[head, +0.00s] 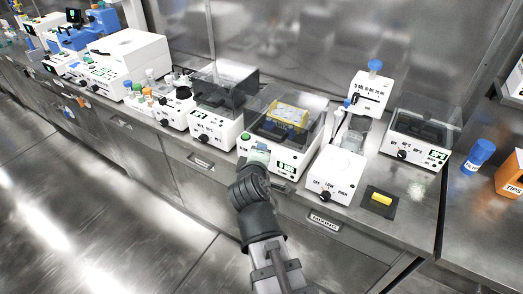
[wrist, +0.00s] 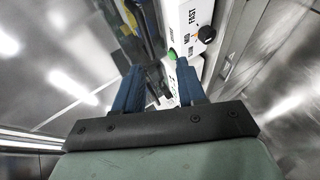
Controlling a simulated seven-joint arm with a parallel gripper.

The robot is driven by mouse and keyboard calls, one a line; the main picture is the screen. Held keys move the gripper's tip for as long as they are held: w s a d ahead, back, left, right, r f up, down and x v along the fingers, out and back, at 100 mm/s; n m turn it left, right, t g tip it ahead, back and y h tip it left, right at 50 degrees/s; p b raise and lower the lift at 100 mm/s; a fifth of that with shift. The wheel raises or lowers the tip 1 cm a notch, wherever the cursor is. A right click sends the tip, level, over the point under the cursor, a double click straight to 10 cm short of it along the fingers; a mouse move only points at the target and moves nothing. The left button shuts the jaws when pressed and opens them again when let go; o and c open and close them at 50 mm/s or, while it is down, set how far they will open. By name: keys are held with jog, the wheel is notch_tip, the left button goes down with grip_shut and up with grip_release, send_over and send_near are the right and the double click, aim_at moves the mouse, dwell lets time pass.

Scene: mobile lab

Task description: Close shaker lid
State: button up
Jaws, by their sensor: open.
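The shaker (head: 281,165) is a white box with a digital display and a green button on its front. A yellow rack (head: 289,113) with pale-blue contents sits inside it. Its clear, dark-edged lid (head: 316,138) shows around and above the rack; its exact angle is hard to tell. My gripper (head: 258,151) is just in front of the shaker's front face, left of the display, and hides part of that face. In the wrist view my gripper's blue fingers (wrist: 158,77) are apart and empty. The shaker's green button (wrist: 172,54) and black knob (wrist: 205,34) show beyond the right finger.
To the left stands a white device with a dark clear cover (head: 226,84). To the right are a white box with a LOW/HIGH knob (head: 335,176), a yellow item on a dark pad (head: 381,199), and another covered device (head: 417,140). The floor before the bench is clear.

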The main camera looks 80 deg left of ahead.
jog(key=shift+v, duration=1.75)
